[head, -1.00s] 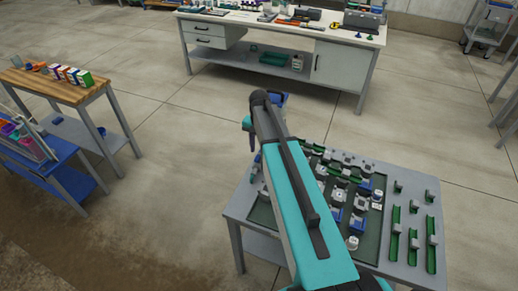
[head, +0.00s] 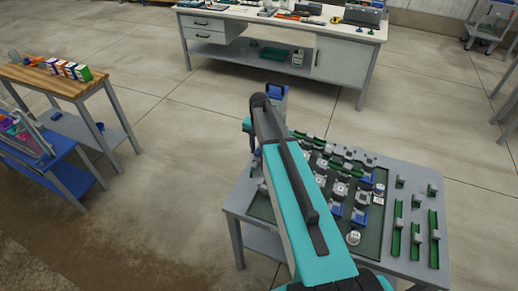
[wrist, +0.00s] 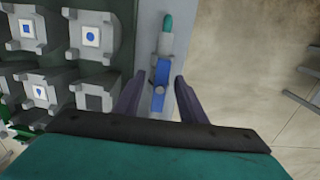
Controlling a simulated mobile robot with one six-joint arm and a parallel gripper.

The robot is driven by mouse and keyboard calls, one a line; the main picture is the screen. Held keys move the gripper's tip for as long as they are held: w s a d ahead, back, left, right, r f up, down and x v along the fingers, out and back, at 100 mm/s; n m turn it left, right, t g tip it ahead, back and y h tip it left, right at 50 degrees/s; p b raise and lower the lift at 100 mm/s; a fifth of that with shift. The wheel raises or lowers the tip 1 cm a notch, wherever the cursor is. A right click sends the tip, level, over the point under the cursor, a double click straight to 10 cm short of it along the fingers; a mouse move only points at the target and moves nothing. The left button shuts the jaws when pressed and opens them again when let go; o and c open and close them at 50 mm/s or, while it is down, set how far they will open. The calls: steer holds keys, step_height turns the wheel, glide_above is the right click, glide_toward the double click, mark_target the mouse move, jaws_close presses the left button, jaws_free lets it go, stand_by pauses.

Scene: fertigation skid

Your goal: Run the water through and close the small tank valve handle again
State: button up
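In the wrist view a narrow blue bar (wrist: 161,72), which looks like a valve handle, lies along a grey fitting with a green rounded tip (wrist: 168,23). I cannot tell for sure that it is the small tank valve handle. My gripper (wrist: 159,82) is open, with one dark finger on each side of the blue bar. Visible gaps show between the fingers and the bar; the depth is unclear. In the head view my arm hides most of the gripper and the handle. No running water shows.
Grey blocks with blue-marked white faces (wrist: 88,37) stand close left of my gripper. In the head view a grey table (head: 412,268) carries a dark tray of modules and green rails (head: 397,228). A white workbench (head: 340,62) stands behind. Open floor (head: 175,165) lies left.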

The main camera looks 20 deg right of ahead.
jaws_close()
steer(key=shift+m, duration=2.5)
steer(key=m, duration=1)
steer(key=shift+m, duration=2.3)
jaws_free()
